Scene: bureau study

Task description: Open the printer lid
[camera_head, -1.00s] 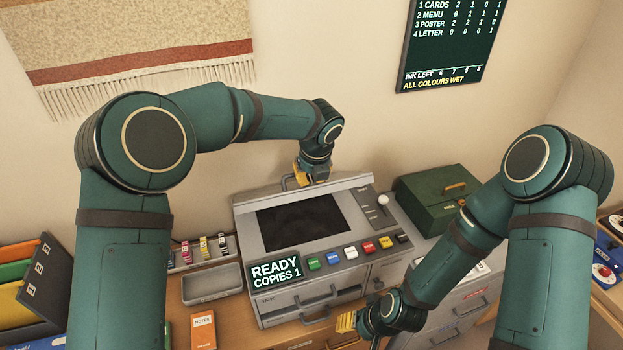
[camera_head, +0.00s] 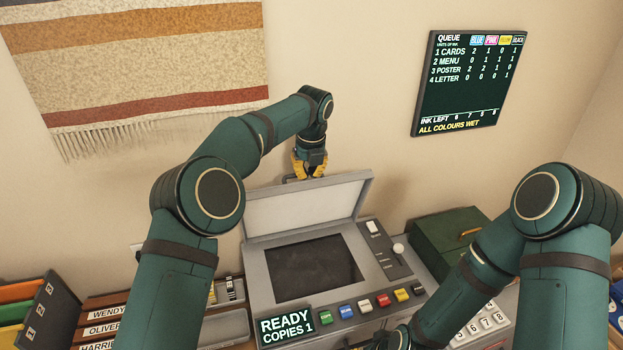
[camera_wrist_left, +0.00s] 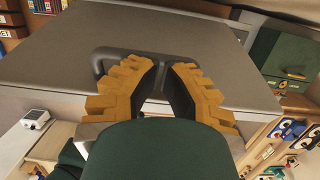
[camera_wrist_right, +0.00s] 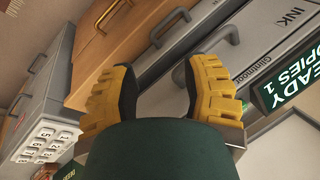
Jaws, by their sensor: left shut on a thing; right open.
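The grey printer (camera_head: 258,275) stands against the wall. Its lid (camera_head: 305,208) is raised at the back, with the pale underside facing me and the dark glass (camera_head: 312,262) uncovered. My left gripper (camera_head: 309,166) is at the lid's upper edge. In the left wrist view, my left gripper (camera_wrist_left: 165,75) is shut on the lid handle (camera_wrist_left: 125,52), a dark loop on the grey outer face. The fingers hide part of the loop. My right gripper (camera_wrist_right: 165,90) is open and empty in front of the drawer fronts; its fingers are out of frame in the head view.
Coloured buttons (camera_head: 365,306) and a READY display (camera_head: 286,325) line the printer's front. A green box (camera_head: 445,235) stands to its right, close to my right arm. Trays and folders (camera_head: 40,312) are at left. A queue board (camera_head: 468,84) hangs on the wall.

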